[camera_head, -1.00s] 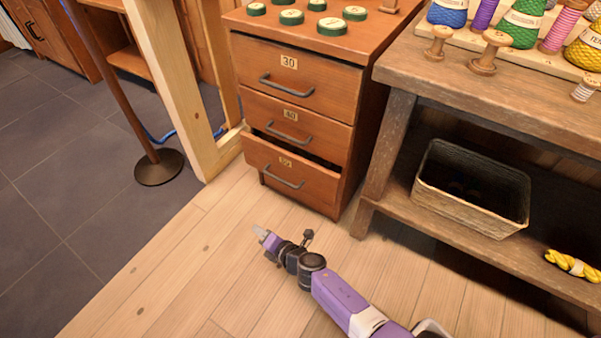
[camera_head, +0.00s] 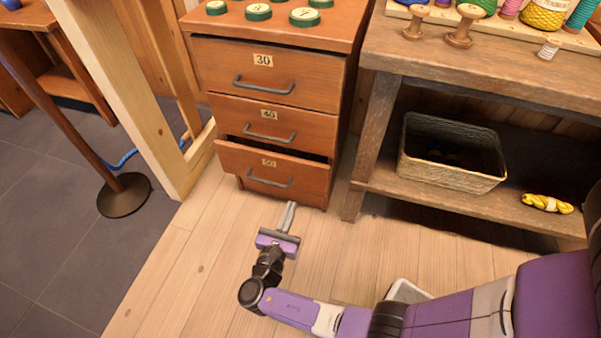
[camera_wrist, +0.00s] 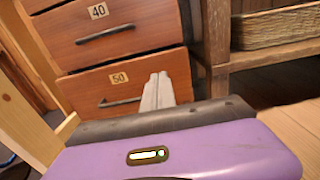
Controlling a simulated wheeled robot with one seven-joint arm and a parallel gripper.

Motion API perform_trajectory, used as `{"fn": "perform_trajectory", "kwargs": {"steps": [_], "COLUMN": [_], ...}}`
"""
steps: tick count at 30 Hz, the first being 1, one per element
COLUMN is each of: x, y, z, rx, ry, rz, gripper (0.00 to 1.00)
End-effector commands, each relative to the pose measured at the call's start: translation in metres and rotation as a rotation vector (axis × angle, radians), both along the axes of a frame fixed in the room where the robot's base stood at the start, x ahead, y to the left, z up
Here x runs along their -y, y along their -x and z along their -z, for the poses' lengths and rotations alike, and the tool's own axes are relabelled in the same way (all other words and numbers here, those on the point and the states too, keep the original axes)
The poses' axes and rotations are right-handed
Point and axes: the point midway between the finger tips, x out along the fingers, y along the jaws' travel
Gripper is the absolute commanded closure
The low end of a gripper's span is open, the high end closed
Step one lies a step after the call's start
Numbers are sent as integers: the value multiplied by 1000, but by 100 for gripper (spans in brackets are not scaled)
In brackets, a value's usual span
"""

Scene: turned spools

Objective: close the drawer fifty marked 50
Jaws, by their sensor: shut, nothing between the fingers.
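The drawer marked 50 (camera_head: 272,174) is the lowest of three in a wooden cabinet. It stands partly open, with a dark gap above its front. In the wrist view the drawer marked 50 (camera_wrist: 135,88) has its label at the top and a dark handle. My gripper (camera_head: 289,206) is shut and empty. It is in front of the drawer, a little below its handle in the picture, and appears apart from it. In the wrist view the closed fingers (camera_wrist: 158,82) cover part of the drawer front's right side.
The drawers marked 30 (camera_head: 265,72) and 40 (camera_head: 270,125) above are closed. A workbench (camera_head: 480,65) with a basket (camera_head: 450,175) on its lower shelf stands at right. A post with a round base (camera_head: 124,195) stands at left. Wooden floor in front is clear.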

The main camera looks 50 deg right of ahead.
Motion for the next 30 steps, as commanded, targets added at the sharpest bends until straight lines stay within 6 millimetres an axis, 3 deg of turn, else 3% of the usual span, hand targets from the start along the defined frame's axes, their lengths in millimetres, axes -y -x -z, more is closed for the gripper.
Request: {"fn": "perform_trajectory", "kwargs": {"steps": [5,21,30], "x": [16,109,131], "y": [-4,-39,-47], "z": [2,3,1], "rx": [-4,-2,-4], "ry": [1,1,0], "rz": [6,6,3], "gripper": [100,100,100]}}
